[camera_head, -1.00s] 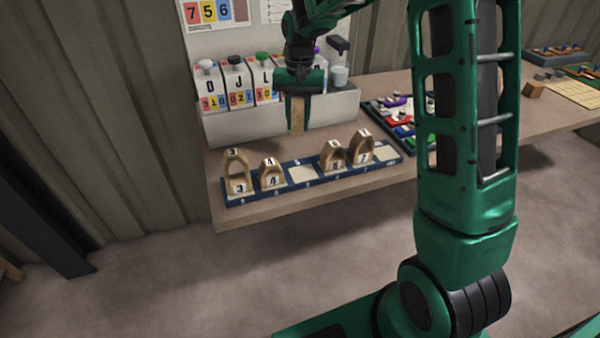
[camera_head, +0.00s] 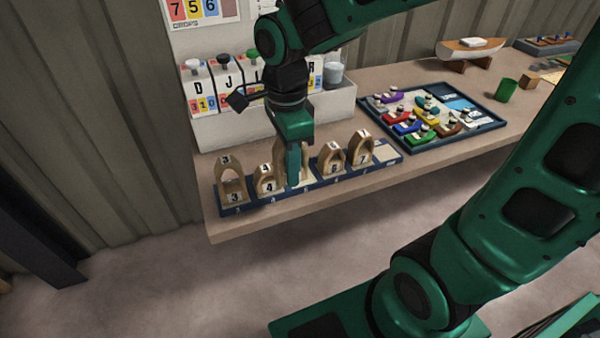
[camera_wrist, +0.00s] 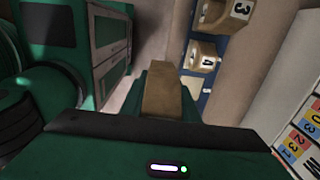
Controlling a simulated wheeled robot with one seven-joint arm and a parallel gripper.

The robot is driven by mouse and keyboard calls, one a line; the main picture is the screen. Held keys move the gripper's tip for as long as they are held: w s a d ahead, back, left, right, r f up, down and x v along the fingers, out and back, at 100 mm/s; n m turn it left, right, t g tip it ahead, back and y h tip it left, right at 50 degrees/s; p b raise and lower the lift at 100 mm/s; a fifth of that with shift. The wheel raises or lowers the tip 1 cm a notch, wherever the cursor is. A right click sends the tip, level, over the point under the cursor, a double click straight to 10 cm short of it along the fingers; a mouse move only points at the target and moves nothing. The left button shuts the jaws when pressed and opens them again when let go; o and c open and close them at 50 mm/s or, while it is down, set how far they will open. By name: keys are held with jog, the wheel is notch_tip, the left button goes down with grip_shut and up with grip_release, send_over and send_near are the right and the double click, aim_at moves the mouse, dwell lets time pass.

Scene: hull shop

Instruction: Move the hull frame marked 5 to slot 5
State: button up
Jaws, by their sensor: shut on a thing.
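My gripper (camera_head: 293,180) points down at the middle of the dark blue slotted rack (camera_head: 322,184), between frame 4 (camera_head: 266,183) and frame 6 (camera_head: 333,158). It is shut on a wooden hull frame, whose tan edge (camera_wrist: 162,90) shows between the green fingers in the wrist view. In the head view my fingers cover most of this frame, and its number is hidden. In the wrist view, frame 4 (camera_wrist: 201,55) stands close beside my gripper.
Frame 3 (camera_head: 231,182) stands at the rack's left end, and frame 7 (camera_head: 360,149) stands right of frame 6. The slot at the right end is empty. Lettered binders (camera_head: 198,88) in a pale bin are behind. A tray of coloured boats (camera_head: 430,118) lies to the right.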

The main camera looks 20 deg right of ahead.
jog(key=w+d+f, duration=0.2)
jog(key=w, duration=0.1)
jog(key=w+d+f, duration=0.2)
jog(key=w, duration=0.1)
jog(key=w+d+f, duration=0.2)
jog(key=w+f, duration=0.1)
jog(key=shift+d, duration=0.15)
jog(key=shift+f, duration=1.95)
jog(key=shift+f, duration=0.1)
jog(key=o, duration=1.1)
notch_tip(320, 180, up, 12)
jog(key=shift+r, duration=0.15)
